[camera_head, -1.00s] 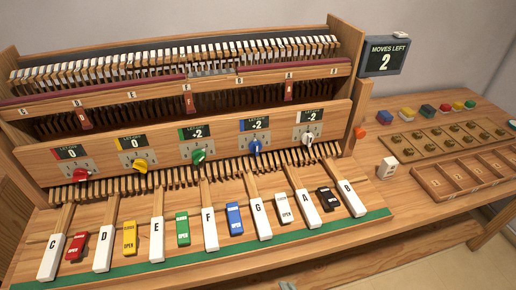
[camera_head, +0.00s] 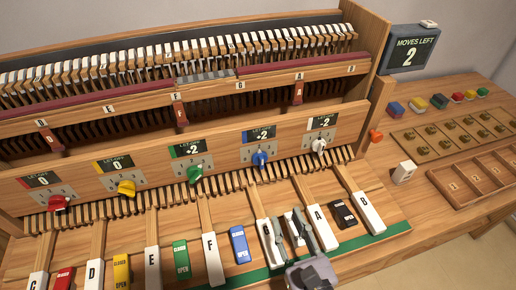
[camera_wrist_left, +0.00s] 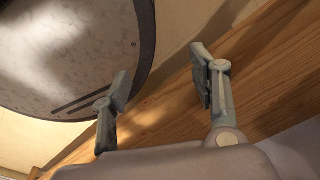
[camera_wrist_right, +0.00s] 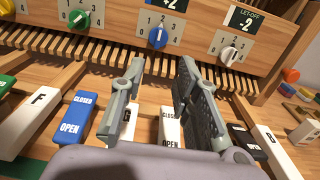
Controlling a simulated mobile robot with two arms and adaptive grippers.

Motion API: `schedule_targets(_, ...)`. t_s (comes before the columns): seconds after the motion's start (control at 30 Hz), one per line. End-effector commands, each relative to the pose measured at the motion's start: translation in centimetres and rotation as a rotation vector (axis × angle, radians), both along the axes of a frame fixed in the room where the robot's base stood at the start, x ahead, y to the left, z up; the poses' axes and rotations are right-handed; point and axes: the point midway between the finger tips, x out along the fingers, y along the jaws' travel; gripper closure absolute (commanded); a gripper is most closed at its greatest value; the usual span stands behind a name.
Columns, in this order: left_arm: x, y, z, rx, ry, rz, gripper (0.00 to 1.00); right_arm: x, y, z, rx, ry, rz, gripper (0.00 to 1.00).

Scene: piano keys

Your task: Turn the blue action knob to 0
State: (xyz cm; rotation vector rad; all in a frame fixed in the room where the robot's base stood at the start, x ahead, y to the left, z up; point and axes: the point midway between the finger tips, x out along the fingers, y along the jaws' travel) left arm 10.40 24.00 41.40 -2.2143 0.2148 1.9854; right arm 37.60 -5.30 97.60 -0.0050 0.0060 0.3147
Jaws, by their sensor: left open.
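The blue knob (camera_head: 260,159) sits on the wooden front panel under a small display that reads +2. It also shows in the right wrist view (camera_wrist_right: 158,38), near the top middle, with numbers around it. My right gripper (camera_head: 284,226) is open and empty over the G key and the white switch, below and in front of the blue knob, apart from it. Its two fingers (camera_wrist_right: 155,75) point up toward the panel. My left gripper (camera_wrist_left: 160,80) is open and empty in its wrist view, near a wooden edge and a dark round surface. It is not in the head view.
Red (camera_head: 58,203), yellow (camera_head: 127,188), green (camera_head: 195,174) and white (camera_head: 319,145) knobs share the panel. Letter keys and coloured switches lie in front. A screen (camera_head: 411,53) reads MOVES LEFT 2. A white block (camera_head: 404,172) and trays stand at right.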

Motion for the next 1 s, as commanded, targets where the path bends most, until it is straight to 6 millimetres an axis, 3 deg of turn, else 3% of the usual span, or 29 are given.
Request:
schedule_targets(0.17,-0.2,0.1,0.8,0.001,0.004,0.000,0.45,0.9,0.3,0.4,0.007,-0.001,-0.001,0.71)
schedule_targets(0.27,-1.4,0.0,1.8,0.000,0.018,0.000,0.45,2.2,0.7,0.6,0.007,-0.002,-0.001,0.71)
schedule_targets(0.5,-3.3,-0.7,3.8,-0.007,0.048,-0.001,0.45,6.8,2.2,0.6,0.005,-0.003,-0.001,0.71)
schedule_targets(0.8,-1.0,-0.9,5.4,-0.010,0.014,-0.001,0.45,12.7,4.1,0.3,0.006,-0.002,-0.001,0.71)
schedule_targets(1.0,-0.7,-0.8,5.7,-0.009,0.008,-0.001,0.45,15.5,5.0,0.1,0.005,-0.002,-0.001,0.71)
